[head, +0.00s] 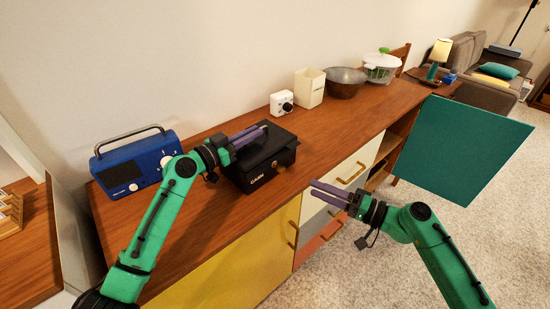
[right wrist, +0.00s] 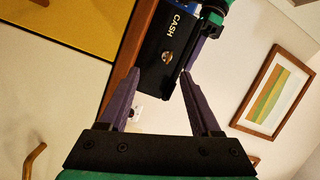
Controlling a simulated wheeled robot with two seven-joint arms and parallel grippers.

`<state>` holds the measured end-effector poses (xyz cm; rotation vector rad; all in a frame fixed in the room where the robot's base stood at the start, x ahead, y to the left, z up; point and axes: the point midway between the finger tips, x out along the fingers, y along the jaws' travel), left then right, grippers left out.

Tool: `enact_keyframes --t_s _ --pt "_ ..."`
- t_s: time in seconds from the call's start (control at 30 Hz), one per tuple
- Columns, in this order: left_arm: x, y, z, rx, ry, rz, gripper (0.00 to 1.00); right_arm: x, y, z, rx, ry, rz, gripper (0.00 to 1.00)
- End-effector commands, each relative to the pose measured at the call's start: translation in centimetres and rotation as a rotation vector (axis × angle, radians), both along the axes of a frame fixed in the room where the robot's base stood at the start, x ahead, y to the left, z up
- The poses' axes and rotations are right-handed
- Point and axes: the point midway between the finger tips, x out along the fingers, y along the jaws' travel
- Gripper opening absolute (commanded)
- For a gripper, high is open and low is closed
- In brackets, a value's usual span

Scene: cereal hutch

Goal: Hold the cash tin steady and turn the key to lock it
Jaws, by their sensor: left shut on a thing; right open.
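The black cash tin (head: 278,166) stands on the wooden cabinet top, its CASH label facing the front edge. A small brass-coloured lock or key (head: 274,164) is on its front face. It also shows in the right wrist view (right wrist: 168,58), where the key's exact angle is too small to tell. My left gripper (head: 263,128) is shut on the cash tin at its top; the exact contact is hard to see. My right gripper (head: 313,187) is open and empty, in front of the tin and apart from it. In the right wrist view its fingers (right wrist: 160,74) point towards the lock.
A blue radio (head: 137,168) stands left of the tin. Behind and right are a white camera-like box (head: 281,103), a cream canister (head: 310,87), a dark bowl (head: 346,83) and a salad spinner (head: 381,68). Drawer handles (head: 352,173) project below the cabinet's front edge.

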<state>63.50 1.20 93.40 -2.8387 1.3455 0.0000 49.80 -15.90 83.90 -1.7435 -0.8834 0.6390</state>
Motion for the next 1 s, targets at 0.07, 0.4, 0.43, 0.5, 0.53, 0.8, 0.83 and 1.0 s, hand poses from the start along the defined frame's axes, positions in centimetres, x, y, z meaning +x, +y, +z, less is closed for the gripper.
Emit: enact_keyframes --t_s 0.07,0.4,0.43,0.5,0.53,0.8,0.83,1.0 --pt "0.0 0.0 -0.1 0.002 0.001 0.000 0.00 -1.1 0.4 -0.4 -0.189 -0.215 -0.050 0.64" --pt "0.0 0.0 -0.1 0.001 0.002 0.000 0.00 -3.7 0.5 1.7 -0.820 -0.894 -0.202 0.64" --pt "0.0 0.0 -0.1 0.002 0.001 0.000 0.00 -3.6 0.6 1.8 -0.835 -0.908 -0.205 0.64" --pt "0.0 0.0 -0.1 0.000 0.001 0.000 0.00 -3.2 0.9 1.9 -0.845 -0.921 -0.205 0.64" --pt "0.0 0.0 -0.1 0.002 0.001 0.000 0.00 -2.9 1.2 1.9 -0.845 -0.922 -0.207 0.64" --pt "0.0 0.0 -0.1 0.002 0.001 0.000 0.00 2.0 5.4 2.1 -0.835 -0.920 -0.210 0.64" --pt "0.0 0.0 -0.1 0.002 0.001 0.000 0.00 2.7 5.8 2.1 -0.835 -0.918 -0.210 0.64" --pt "0.0 0.0 -0.1 0.002 0.001 0.000 0.00 4.9 7.8 2.0 -0.837 -0.915 -0.208 0.64"
